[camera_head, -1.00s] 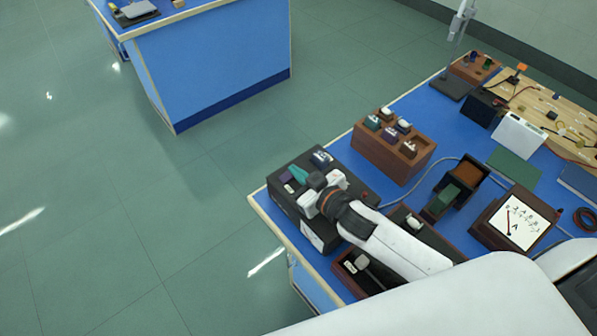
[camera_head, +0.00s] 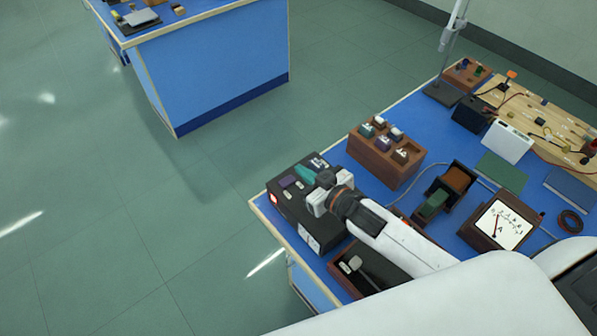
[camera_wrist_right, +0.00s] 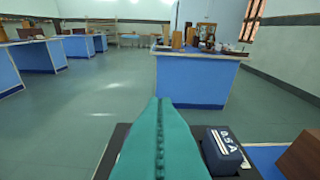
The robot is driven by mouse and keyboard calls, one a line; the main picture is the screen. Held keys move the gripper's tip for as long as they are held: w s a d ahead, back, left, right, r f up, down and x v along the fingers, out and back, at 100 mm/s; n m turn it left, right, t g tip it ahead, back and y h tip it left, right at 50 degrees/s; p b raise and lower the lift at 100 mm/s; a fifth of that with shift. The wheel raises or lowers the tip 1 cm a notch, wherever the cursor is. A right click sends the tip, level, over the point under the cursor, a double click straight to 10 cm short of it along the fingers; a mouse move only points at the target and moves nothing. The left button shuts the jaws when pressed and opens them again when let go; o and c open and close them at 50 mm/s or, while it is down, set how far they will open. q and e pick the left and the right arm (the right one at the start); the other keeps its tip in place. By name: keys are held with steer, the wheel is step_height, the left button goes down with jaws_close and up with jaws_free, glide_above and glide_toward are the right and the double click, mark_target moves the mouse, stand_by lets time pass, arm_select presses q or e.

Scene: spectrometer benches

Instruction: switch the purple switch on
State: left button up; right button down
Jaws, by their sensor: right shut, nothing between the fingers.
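The small purple switch (camera_head: 288,181) is on top of a black box (camera_head: 322,233) at the near left corner of the right bench. A red-lit spot (camera_head: 274,198) shows on the box's left end. My right gripper (camera_head: 305,173) has teal fingers, shut and empty, over the box just right of the purple switch. I cannot tell whether the fingertips touch the box. In the right wrist view the shut fingers (camera_wrist_right: 160,135) fill the lower middle and hide much of the box; the purple switch cannot be made out there. My left gripper is not in view.
A dark block marked 0.5 A (camera_wrist_right: 223,150) sits on the box right of the fingers. Beyond stand a brown wooden block with several weights (camera_head: 375,155), a dark holder (camera_head: 441,195) and a dial meter (camera_head: 500,224). An open tray (camera_head: 350,285) lies in front.

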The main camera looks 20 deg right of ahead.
steer(key=v, duration=0.4)
steer(key=b+v, duration=0.1)
steer(key=v, duration=0.1)
steer(key=shift+s+d+f, duration=0.1)
steer(key=shift+d+f, duration=0.15)
steer(key=shift+s+d+r, duration=0.2)
steer(key=shift+s+r, duration=0.15)
steer(key=shift+s, duration=0.3)
steer(key=shift+a+f, duration=0.1)
